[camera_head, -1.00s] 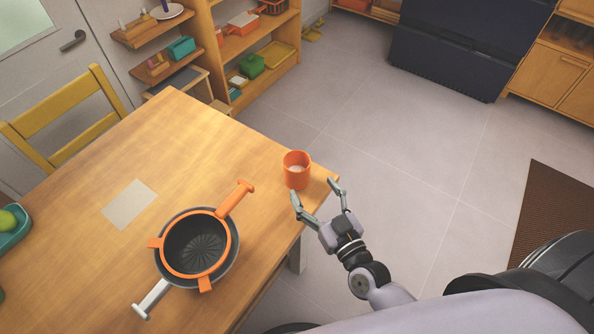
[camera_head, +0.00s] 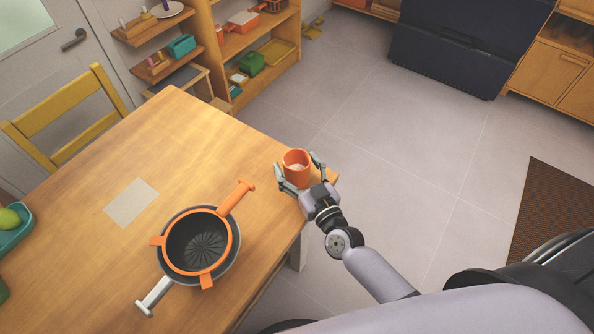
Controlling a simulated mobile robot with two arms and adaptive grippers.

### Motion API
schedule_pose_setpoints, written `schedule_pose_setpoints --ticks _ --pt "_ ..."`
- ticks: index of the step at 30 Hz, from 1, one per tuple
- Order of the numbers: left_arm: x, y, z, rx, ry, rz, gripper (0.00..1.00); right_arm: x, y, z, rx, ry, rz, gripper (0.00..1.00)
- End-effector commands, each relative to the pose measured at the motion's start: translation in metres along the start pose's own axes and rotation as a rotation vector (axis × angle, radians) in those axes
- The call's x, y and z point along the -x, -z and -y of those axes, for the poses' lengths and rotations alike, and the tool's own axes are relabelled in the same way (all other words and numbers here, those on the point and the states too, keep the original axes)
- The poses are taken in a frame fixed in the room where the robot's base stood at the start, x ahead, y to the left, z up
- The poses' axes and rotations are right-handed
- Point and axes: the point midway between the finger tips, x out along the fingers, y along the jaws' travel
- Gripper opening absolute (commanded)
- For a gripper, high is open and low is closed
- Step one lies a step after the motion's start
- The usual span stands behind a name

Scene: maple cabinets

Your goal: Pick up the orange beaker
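The orange beaker (camera_head: 295,163) stands upright near the far right corner of the wooden table (camera_head: 180,150), with something pale inside it. My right gripper (camera_head: 296,161) is around it, with one finger on its left side and the other on its right. The fingers are spread, and small gaps seem to show between the fingertips and the beaker wall. The lower front of the beaker is partly hidden by the gripper. My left gripper is not in view.
A pan (camera_head: 233,262) with an orange strainer (camera_head: 207,278) on it sits on the table, its orange handle pointing toward the beaker. A pale square (camera_head: 131,203) lies further left. A yellow chair (camera_head: 62,112) stands behind the table. Open floor (camera_head: 400,150) lies right of it.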

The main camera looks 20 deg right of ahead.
Motion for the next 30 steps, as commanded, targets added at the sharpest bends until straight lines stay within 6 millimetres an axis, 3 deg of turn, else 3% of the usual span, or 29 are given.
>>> schedule_pose_setpoints --ticks 24,30 --pt "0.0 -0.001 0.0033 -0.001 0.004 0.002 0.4 0.0003 0.0001 -0.0001 0.0 0.0 0.0 0.16" --pt "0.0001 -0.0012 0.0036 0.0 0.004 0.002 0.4 0.0 0.0009 -0.0002 0.0 0.0 -0.002 0.14"
